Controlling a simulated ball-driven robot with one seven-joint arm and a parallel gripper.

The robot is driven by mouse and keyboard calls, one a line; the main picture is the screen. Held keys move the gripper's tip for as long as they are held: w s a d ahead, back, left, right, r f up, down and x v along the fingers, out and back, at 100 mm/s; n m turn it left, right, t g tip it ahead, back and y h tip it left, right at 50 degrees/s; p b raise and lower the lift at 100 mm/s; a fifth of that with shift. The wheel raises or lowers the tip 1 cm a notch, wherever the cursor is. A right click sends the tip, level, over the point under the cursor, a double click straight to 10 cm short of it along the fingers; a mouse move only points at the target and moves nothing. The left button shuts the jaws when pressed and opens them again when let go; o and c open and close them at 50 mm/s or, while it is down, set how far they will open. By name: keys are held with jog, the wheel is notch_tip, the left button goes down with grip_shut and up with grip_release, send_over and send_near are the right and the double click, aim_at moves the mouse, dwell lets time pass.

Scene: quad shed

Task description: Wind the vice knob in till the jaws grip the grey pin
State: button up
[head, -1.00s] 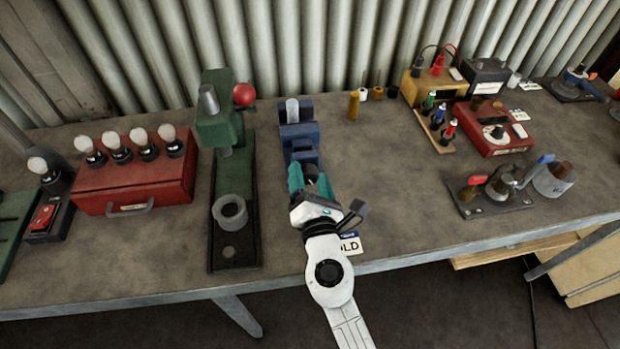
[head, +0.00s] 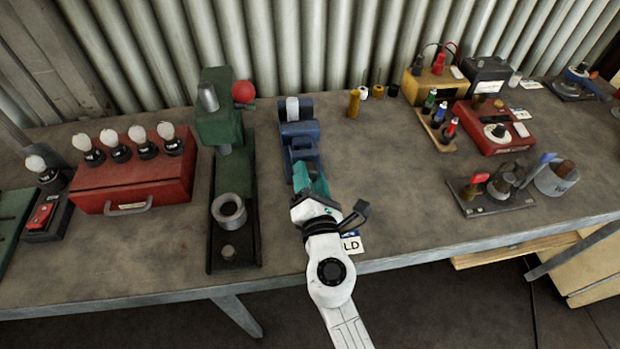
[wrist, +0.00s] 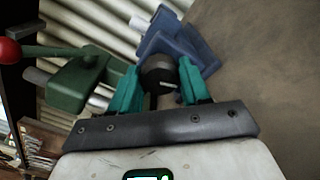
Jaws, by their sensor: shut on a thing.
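The blue vice (head: 301,138) stands on the bench with its knob end towards me. The light grey pin (head: 292,109) stands upright at the vice's far end. I cannot tell whether both jaws touch it. My gripper (head: 311,178) is at the near end of the vice, with its teal fingers hiding the knob in the head view. In the wrist view the dark round knob (wrist: 158,74) sits between the two teal fingers of my gripper (wrist: 157,82), with a light mark on its face. The fingers are shut on it.
A green press (head: 222,130) with a red ball handle stands close left of the vice. A red lamp box (head: 135,180) is further left. A small yellow cylinder (head: 354,104) stands right of the vice. A label card (head: 351,243) lies beside my wrist.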

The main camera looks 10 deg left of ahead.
jog(key=m+b, duration=0.1)
jog(key=m, duration=0.1)
jog(key=m+b, duration=0.1)
jog(key=m, duration=0.1)
jog(key=m+b, duration=0.1)
jog(key=m, duration=0.1)
jog(key=shift+f+b, duration=0.25)
jog(key=shift+b, duration=0.05)
jog(key=shift+m+b, duration=1.4)
jog(key=shift+m, duration=0.9)
jog(key=o, duration=1.1)
jog(key=shift+r, duration=0.15)
jog(key=shift+c, duration=0.2)
jog(key=b+v, duration=0.1)
jog(key=v, duration=0.9)
jog(key=shift+s+d, duration=0.1)
jog(key=shift+s, duration=0.3)
